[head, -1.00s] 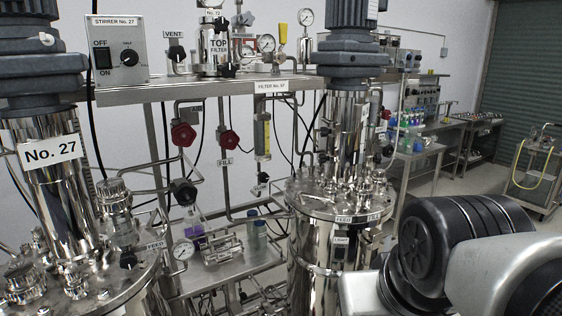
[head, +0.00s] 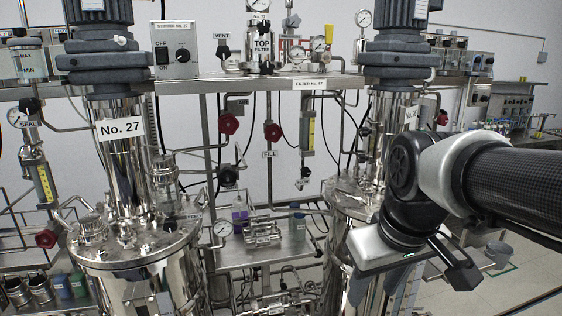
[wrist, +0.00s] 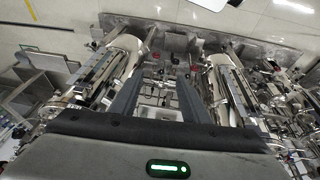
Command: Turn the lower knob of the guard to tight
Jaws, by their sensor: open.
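Stirred vessel No. 27 (head: 140,262) stands at the left in the head view. Above its lid rises a shiny metal cylinder (head: 118,165) with the No. 27 label, under a blue-grey motor. This cylinder may be the guard, but I cannot make out its lower knob or its setting. A second vessel (head: 345,208) with a similar cylinder stands right of centre, partly hidden by my arm. My gripper (head: 458,268) is at the right in the head view, well apart from vessel No. 27. In the wrist view my gripper (wrist: 157,82) is open, with nothing between its fingers.
A metal shelf (head: 230,84) with a stirrer control box (head: 175,50) and filter parts runs behind the vessels. Red valve knobs (head: 228,123) and pipes fill the middle. A lower bench (head: 285,255) stands between the vessels. Floor shows at the lower right (head: 520,285).

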